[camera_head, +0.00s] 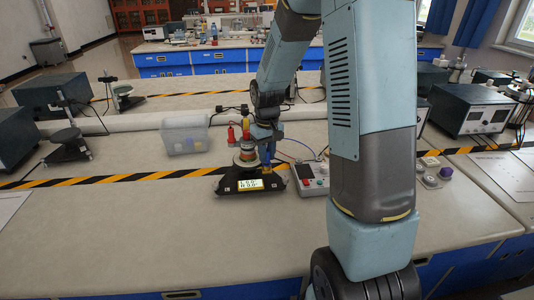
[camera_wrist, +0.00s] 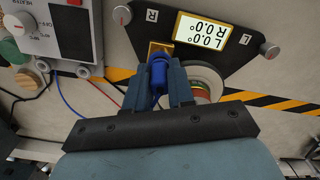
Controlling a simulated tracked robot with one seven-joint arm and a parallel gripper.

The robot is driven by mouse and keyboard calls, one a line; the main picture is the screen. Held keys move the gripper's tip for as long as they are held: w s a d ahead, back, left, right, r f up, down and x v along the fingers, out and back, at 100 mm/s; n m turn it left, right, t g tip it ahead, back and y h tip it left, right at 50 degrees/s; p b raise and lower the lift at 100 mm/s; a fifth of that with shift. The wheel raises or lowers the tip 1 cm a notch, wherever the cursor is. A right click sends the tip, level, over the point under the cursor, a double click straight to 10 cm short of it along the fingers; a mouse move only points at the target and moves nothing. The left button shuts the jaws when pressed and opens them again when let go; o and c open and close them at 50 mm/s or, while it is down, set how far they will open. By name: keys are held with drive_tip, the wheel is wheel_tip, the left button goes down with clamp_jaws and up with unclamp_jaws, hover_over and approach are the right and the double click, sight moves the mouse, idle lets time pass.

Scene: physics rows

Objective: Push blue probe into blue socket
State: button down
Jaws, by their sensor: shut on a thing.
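My gripper (camera_wrist: 158,95) is shut on a blue probe (camera_wrist: 158,72), whose bright blue body shows between the two fingers in the wrist view. The probe's tip points toward a small brass-coloured block (camera_wrist: 157,48) on a black device (camera_wrist: 215,30) with a lit display. I cannot tell whether the tip touches it. In the head view my gripper (camera_head: 266,148) is low over the same black device (camera_head: 236,187), and the probe is mostly hidden. I cannot make out a blue socket clearly in either view.
A grey control box (camera_head: 311,178) with knobs and red and blue wires stands right of the device. A clear plastic bin (camera_head: 185,133) stands to its left. A round part with coloured bands (camera_wrist: 203,85) sits beside my fingers.

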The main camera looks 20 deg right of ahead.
drive_tip(key=shift+f, duration=0.25)
drive_tip(key=c, duration=0.9)
unclamp_jaws()
drive_tip(key=shift+o, duration=0.6)
drive_tip(key=shift+o, duration=0.7)
drive_tip(key=shift+r, duration=3.75)
